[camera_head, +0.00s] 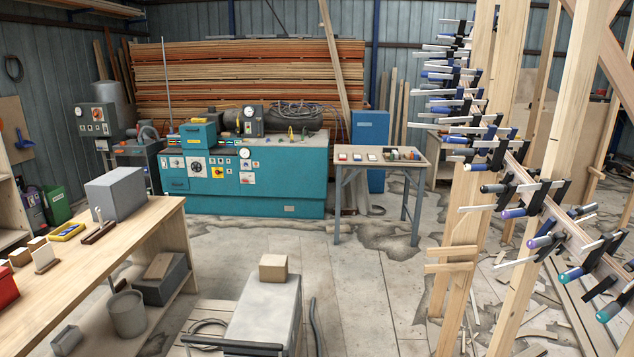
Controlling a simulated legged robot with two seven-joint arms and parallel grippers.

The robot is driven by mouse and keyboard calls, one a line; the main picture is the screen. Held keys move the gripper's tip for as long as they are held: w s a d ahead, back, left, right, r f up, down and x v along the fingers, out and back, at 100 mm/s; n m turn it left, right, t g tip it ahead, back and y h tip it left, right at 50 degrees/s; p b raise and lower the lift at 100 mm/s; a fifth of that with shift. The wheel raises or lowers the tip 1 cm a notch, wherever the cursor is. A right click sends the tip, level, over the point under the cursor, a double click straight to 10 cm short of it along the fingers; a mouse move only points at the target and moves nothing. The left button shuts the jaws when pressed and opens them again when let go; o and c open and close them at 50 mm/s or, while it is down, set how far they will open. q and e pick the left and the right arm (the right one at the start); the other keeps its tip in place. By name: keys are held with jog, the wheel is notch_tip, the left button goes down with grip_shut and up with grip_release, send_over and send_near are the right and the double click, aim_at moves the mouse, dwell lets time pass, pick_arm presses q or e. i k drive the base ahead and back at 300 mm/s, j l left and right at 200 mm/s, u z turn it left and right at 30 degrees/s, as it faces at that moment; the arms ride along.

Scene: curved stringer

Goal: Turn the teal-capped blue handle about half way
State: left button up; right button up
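A row of clamps runs along the curved stringer (568,232) on the right, held between wooden posts. Farther up are a handle with a lavender-grey end (541,242) and one with a purple end (514,213). The turn of the handles cannot be told. Neither of my grippers is in view.
Upright wooden posts (468,200) stand before the clamps. A workbench (120,245) is at left. A grey block (265,315) with a small box (273,267) on it stands at bottom centre. Debris-strewn floor (375,290) lies between block and posts. A teal machine (270,190) stands behind.

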aim_at(568, 276)
jog(key=i+l+z, duration=0.1)
jog(key=z, duration=0.3)
jog(key=i+l+z, duration=0.1)
jog(key=z, duration=0.3)
jog(key=i+l+z, duration=0.1)
jog(key=z, duration=0.3)
jog(key=i+l, duration=0.05)
